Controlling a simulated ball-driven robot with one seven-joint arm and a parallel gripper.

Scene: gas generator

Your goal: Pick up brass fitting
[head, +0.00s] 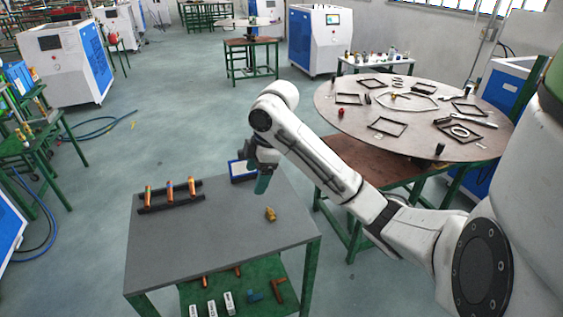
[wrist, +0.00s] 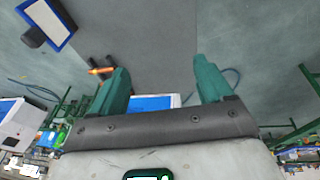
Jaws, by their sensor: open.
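The brass fitting (head: 270,214), small and gold-coloured, lies on the grey table top (head: 220,235) near its right side. My gripper (head: 263,183) is in the air above the back right part of this table, up and slightly left of the fitting in the head view. Nothing is held and the gripper is apart from the fitting. In the wrist view the two green fingers (wrist: 162,82) are spread wide with no object gripped. I cannot make out the fitting in the wrist view.
A dark rack (head: 171,197) with several copper-coloured cylinders stands at the table's back left. A blue-framed panel (head: 240,171) stands at the back edge, close to my gripper. A round table (head: 415,112) with frames and tools stands to the right. The table's front is clear.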

